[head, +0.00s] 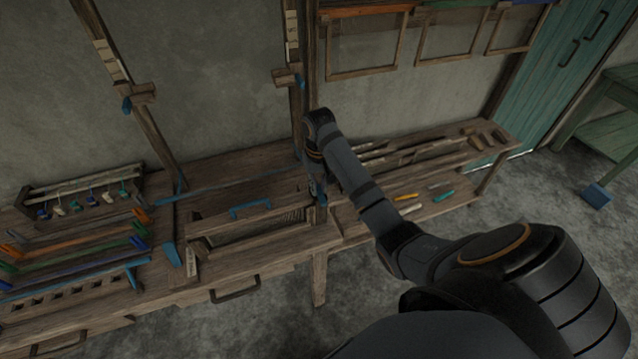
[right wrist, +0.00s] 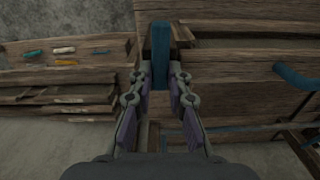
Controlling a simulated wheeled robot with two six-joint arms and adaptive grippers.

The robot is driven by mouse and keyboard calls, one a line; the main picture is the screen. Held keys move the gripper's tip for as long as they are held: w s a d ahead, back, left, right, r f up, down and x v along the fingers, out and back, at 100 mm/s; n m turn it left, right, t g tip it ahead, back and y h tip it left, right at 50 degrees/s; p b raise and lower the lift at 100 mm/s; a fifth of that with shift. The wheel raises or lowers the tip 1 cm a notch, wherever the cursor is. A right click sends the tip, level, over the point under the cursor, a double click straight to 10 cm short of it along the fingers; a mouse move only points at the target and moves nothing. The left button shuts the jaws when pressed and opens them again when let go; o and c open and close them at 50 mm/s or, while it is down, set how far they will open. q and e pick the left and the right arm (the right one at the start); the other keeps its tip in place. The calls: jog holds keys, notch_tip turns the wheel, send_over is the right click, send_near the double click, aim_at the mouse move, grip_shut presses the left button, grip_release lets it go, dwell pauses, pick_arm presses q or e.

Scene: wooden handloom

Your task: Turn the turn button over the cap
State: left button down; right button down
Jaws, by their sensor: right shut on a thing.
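The blue turn button (right wrist: 160,50) is a narrow upright bar in the right wrist view, at the end of the wooden beam. My right gripper (right wrist: 160,78) is shut on its near part, one finger on each side. In the head view my right gripper (head: 319,192) points down at the right end of the beater frame and mostly hides the button. The cap appears to be the wooden bar (head: 215,224) with a blue handle (head: 250,209); the handle also shows in the right wrist view (right wrist: 297,75). My left gripper is out of view.
A rack of coloured bars (head: 75,255) and a rack of small hanging pieces (head: 90,195) lie at the left. The right shelf (head: 440,203) holds sticks and small tools. Upright loom posts (head: 295,80) stand behind my right gripper.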

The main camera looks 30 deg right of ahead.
jog(key=m+p, duration=0.2)
jog(key=p, duration=0.2)
jog(key=m+p, duration=0.3)
jog(key=p, duration=0.1)
jog(key=m+p, duration=0.2)
jog(key=p, duration=0.1)
jog(key=shift+w+a+r+m+p, duration=0.1)
jog(key=shift+a+r+m+p, duration=0.1)
jog(key=shift+r+m+p, duration=0.15)
jog(key=shift+f+m+p, duration=0.2)
jog(key=shift+m+p, duration=0.4)
jog(key=shift+m, duration=0.15)
jog(key=shift+w+f+m, duration=0.1)
jog(key=shift+w+m, duration=0.05)
jog(key=shift+m, duration=0.85)
jog(key=m, duration=0.6)
jog(key=shift+w+f, duration=0.1)
jog(key=shift+w, duration=0.05)
jog(key=c, duration=1.3)
grip_release()
